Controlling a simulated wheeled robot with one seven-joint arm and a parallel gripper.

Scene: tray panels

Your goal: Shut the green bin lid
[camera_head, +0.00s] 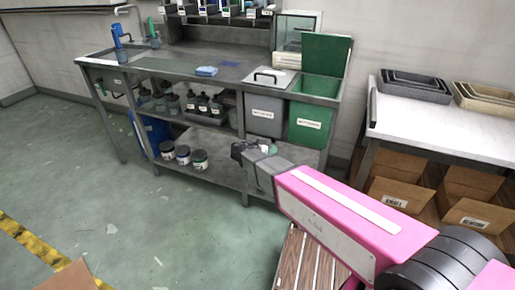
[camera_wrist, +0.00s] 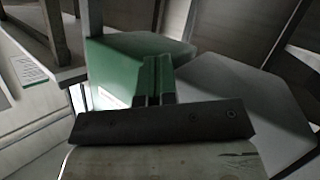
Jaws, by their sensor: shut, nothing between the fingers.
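The green bin (camera_head: 311,116) sits in the right end of the steel counter, with a white label on its front. Its green lid (camera_head: 326,54) stands open, upright at the back of the bin. My gripper (camera_head: 240,150) is shut and empty, in front of the counter, lower and to the left of the green bin in the head view. In the wrist view, my closed fingers (camera_wrist: 157,78) show in front of a green surface (camera_wrist: 112,68), which looks like the bin; I cannot tell how far apart they are.
A grey bin (camera_head: 264,113) with a closed, handled lid (camera_head: 270,77) stands left of the green one. A white table (camera_head: 440,125) with trays is at the right, cardboard boxes (camera_head: 397,193) below it. Jars (camera_head: 183,155) stand on the lower shelf.

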